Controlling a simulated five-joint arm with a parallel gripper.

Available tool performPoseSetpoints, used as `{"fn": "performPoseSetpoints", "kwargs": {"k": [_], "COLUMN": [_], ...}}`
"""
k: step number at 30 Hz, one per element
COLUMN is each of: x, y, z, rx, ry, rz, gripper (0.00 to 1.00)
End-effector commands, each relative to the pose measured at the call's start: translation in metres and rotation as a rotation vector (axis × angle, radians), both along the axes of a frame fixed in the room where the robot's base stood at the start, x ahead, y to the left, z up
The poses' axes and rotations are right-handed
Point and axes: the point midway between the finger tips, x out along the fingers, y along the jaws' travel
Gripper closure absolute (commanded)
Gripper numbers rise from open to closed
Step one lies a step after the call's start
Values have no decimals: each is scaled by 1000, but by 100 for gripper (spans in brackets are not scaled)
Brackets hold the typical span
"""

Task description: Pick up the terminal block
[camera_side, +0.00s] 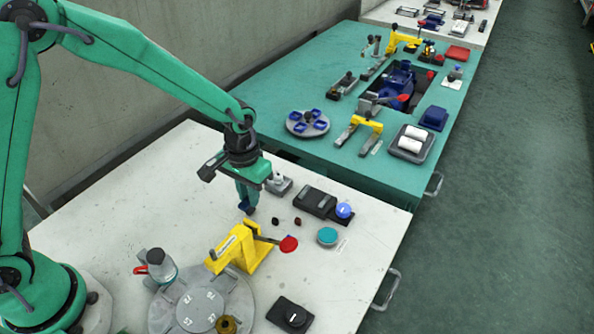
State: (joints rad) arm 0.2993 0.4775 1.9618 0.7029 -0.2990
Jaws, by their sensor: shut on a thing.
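My gripper (247,205) points down over the white table, its fingers closed around a small dark blue piece at their tips. The piece is mostly hidden by the fingers and too small to make out clearly; it may be the terminal block. I cannot tell whether it touches the table top.
A yellow clamp with a red knob (238,248) stands in front, by a grey round plate (160,308). A black box (315,202) and a teal disc (327,236) are to the right. The table's left side is clear.

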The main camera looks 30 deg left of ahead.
Motion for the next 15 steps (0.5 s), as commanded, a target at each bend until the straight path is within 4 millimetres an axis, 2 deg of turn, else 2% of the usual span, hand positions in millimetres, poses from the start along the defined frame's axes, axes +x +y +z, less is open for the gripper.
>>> {"fn": "performPoseSetpoints", "kwargs": {"k": [15], "x": [0], "y": [0], "z": [7], "rx": [-1], "ry": [-2], "rz": [0], "gripper": [99]}}
